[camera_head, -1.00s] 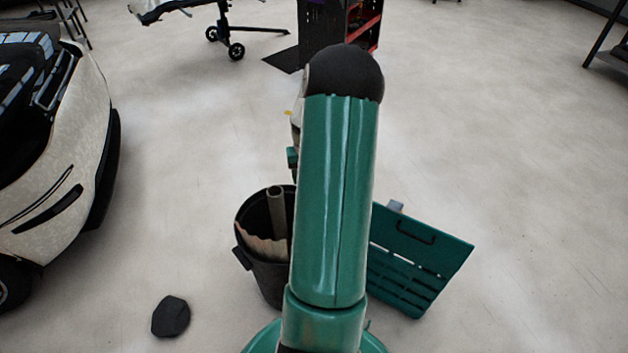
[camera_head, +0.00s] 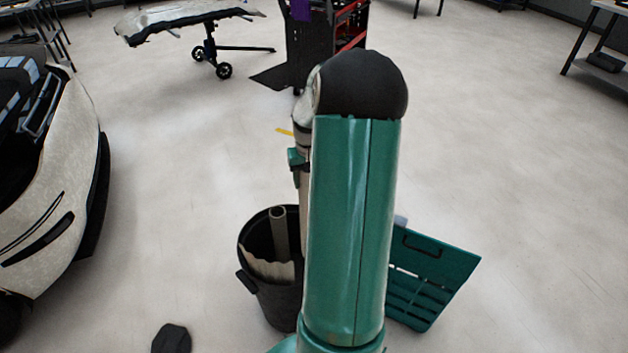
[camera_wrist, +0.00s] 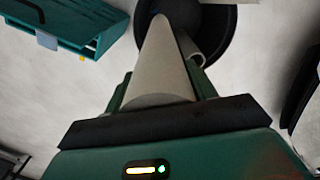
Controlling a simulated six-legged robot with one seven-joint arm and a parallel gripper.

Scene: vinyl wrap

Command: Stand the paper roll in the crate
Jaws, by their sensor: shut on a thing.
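My gripper (camera_wrist: 160,82) is shut on a long beige paper roll (camera_wrist: 160,62), which points away from the wrist. Part of this roll also shows in the head view (camera_head: 304,215), hanging left of my arm beside or over the black bin. Its lower end is hidden behind my arm, so I cannot tell whether it is inside the bin. The teal slatted crate (camera_head: 440,262) stands on the floor right of my arm, its left part hidden. In the wrist view the crate (camera_wrist: 75,22) is at upper left, apart from the roll.
The black bin (camera_head: 256,290) holds another tube (camera_head: 279,235) and torn paper (camera_head: 267,267). A dark object (camera_head: 171,338) lies on the floor at front left. A pale car (camera_head: 50,225) stands at left, a tool cart (camera_head: 327,40) at the back. Floor right of the crate is clear.

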